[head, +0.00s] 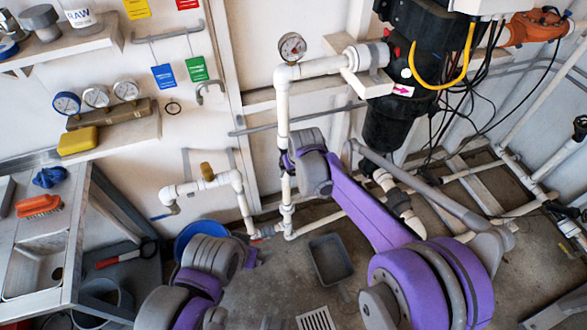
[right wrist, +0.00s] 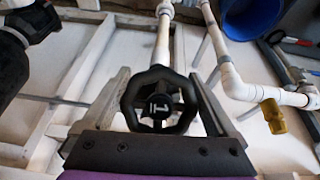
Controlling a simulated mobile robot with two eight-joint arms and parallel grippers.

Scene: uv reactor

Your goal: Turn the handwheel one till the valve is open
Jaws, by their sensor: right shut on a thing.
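Handwheel one (right wrist: 148,82) is a black, lobed wheel with a white "1" on its hub, mounted on a white pipe in the right wrist view. My right gripper (right wrist: 161,78) has one grey finger on each side of the wheel and is shut on its rim. In the head view my right gripper (head: 286,163) is at the upright white pipe below the gauge, and my wrist hides the handwheel there.
A round gauge (head: 292,46) sits on the pipe above. A black reactor housing (head: 387,125) with cables hangs at the right. A blue bucket (head: 187,231) and a grey tray (head: 331,260) are on the floor. A yellow-brown valve handle (right wrist: 274,116) is on a nearby pipe.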

